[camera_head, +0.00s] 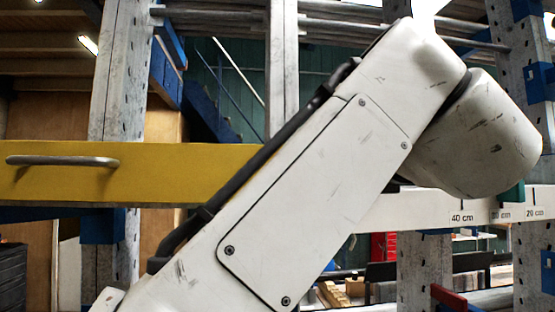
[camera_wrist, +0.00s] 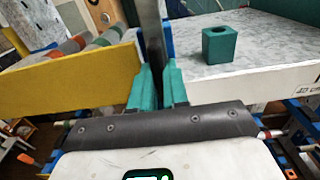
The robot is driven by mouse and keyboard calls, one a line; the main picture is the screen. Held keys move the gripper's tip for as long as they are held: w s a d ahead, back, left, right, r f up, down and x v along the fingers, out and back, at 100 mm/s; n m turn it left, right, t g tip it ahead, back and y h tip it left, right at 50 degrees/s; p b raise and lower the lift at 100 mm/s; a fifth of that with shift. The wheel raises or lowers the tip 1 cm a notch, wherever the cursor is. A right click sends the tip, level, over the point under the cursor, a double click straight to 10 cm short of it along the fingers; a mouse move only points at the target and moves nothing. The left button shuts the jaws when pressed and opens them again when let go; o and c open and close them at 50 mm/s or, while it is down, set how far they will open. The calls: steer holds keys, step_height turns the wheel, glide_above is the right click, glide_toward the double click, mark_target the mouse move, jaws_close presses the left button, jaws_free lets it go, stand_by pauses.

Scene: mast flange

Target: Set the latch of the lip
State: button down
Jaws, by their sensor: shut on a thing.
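The yellow lip (camera_head: 170,170) runs across the left in the head view, with a metal handle (camera_head: 62,161) on its face. In the wrist view the lip (camera_wrist: 70,85) ends just left of my gripper (camera_wrist: 158,75). My gripper's teal fingers are shut on a dark grey upright bar (camera_wrist: 152,35), which seems to be the latch. The bar stands between the lip's end and the white shelf edge (camera_wrist: 270,88). Where the fingers meet the bar is partly hidden. In the head view my arm covers the latch and most of the gripper.
A teal block with a round hole (camera_wrist: 219,45) stands on the grey shelf surface (camera_wrist: 270,35), right of my gripper. Several rolls (camera_wrist: 100,38) lie behind the lip. The white edge with centimetre marks (camera_head: 430,211) continues right. Rack posts (camera_head: 118,80) stand around my arm.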

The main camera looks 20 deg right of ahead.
stand_by(0.4)
steer(key=c, duration=1.4)
jaws_free()
steer(key=shift+a, duration=0.1)
steer(key=shift+o, duration=1.4)
steer(key=shift+w, duration=0.1)
